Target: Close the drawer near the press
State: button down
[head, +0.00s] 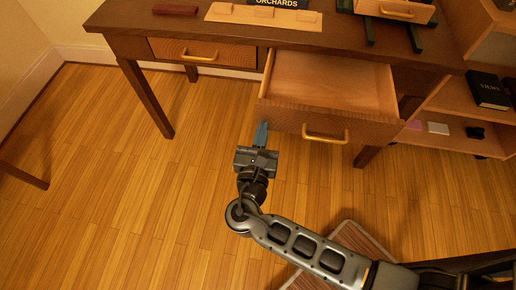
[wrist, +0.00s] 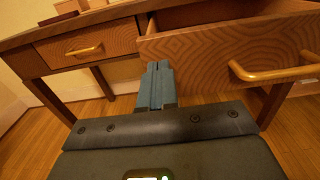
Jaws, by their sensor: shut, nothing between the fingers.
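The wooden desk (head: 225,34) has two front drawers in view. The right drawer (head: 287,121) is pulled well out, and its inside looks empty. Its front has a brass bar handle (head: 325,136), which also shows at the right of the wrist view (wrist: 275,73). The left drawer (head: 166,49) sits flush in the desk. My gripper (head: 261,128) is shut and empty, with its blue-grey fingers by the left end of the open drawer's front. In the wrist view the fingertips (wrist: 159,66) overlap that front's lower left part; I cannot tell whether they touch it.
A small wooden unit with a brass handle (head: 397,12) stands on green supports on the desk's right. An open shelf at the right holds a dark book (head: 487,90). Desk legs (head: 148,97) stand below.

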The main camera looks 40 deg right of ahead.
aim_at(267, 111)
jog(key=shift+x, duration=1.8)
jog(key=shift+d, duration=0.1)
jog(key=b+x, duration=0.3)
jog(key=x, duration=2)
jog(key=shift+w+d, duration=0.2)
jog(key=shift+w, duration=0.05)
jog(key=shift+w+d+r, duration=0.2)
jog(key=shift+w+d, duration=0.1)
jog(key=shift+d, duration=0.2)
jog(key=shift+s+a+f, duration=0.1)
jog(key=shift+s+a, duration=0.2)
jog(key=p+v, duration=0.1)
jog(key=v, duration=1.2)
jog(key=shift+s+a+f, duration=0.1)
jog(key=shift+s+a, duration=0.05)
jog(key=shift+a, duration=0.25)
